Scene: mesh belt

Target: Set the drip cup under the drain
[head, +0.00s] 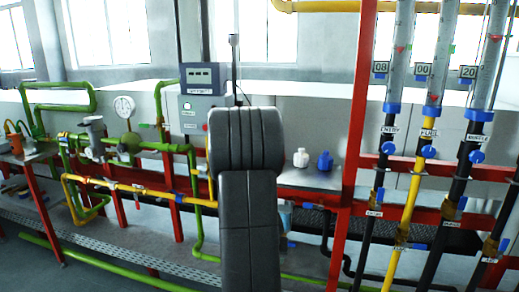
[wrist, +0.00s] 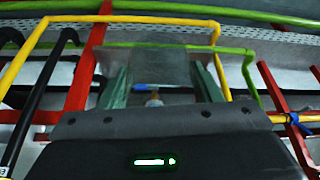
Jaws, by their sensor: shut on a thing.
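In the wrist view my gripper (wrist: 161,74) has its two greenish fingers on either side of a grey, see-through block-like thing, which I take to be the drip cup (wrist: 160,65). The gripper is shut on it. A small blue piece (wrist: 147,87) with a tan part below it shows between the fingers. It may be the drain's valve, but I cannot tell. In the head view my dark arm hides the gripper. A pale blue-white patch (head: 285,214) shows just right of the arm, too small to name. The drain's opening cannot be made out.
Red posts and beams (head: 350,150), black hoses and a yellow pipe (head: 413,200) stand at the right. Green and yellow pipes with valves (head: 92,138) run at the left. A white bottle (head: 301,159) and a blue bottle (head: 325,161) stand on a grey shelf.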

